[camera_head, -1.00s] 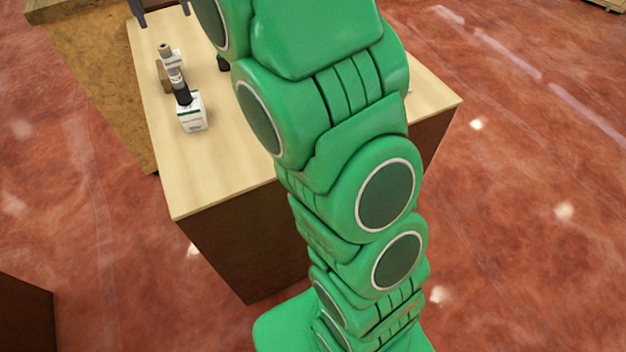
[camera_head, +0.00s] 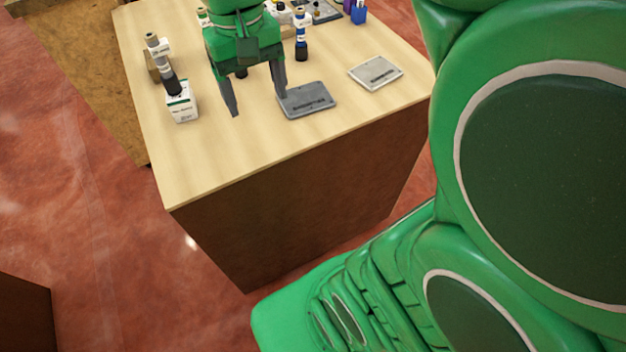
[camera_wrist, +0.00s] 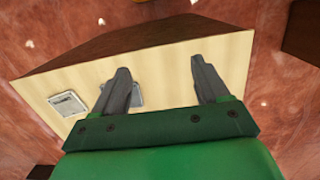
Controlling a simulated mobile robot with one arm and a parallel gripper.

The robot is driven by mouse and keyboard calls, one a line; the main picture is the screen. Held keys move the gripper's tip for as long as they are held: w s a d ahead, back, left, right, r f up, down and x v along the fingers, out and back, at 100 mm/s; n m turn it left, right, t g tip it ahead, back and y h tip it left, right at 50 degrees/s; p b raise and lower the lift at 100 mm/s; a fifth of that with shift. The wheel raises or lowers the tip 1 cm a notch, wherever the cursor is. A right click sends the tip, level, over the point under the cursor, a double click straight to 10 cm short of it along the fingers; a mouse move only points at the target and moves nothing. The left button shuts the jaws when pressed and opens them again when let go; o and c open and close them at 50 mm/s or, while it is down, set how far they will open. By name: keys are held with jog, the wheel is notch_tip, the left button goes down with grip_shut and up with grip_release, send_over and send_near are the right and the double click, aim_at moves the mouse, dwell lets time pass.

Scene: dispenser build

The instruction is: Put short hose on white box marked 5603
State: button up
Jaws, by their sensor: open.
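A white box (camera_head: 184,106) with a green band stands on the left of the wooden table; its marking is too small to read. A black, grey and white tubular part (camera_head: 159,58) rises at its top, leaning up-left; I cannot tell if it rests on the box or stands behind it. A similar part with a black lower end (camera_head: 301,42) stands upright right of my gripper. I cannot tell which is the short hose. My gripper (camera_head: 256,102) is open and empty, fingers pointing down, right of the box. The wrist view also shows the open fingers (camera_wrist: 160,65).
A dark grey flat tray (camera_head: 308,101) lies just right of my gripper, and a light grey one (camera_head: 376,72) lies farther right. A blue container (camera_head: 358,13) and several small items are at the back. The table's front (camera_head: 225,182) is bare.

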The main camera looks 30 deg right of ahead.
jog(key=s+d+f, duration=0.1)
jog(key=s+f, duration=0.3)
jog(key=s, duration=0.3)
jog(key=s+d+f, duration=0.1)
jog(key=s+f, duration=0.2)
jog(key=s, duration=0.5)
jog(key=shift+f+g, duration=0.3)
jog(key=shift+f, duration=0.1)
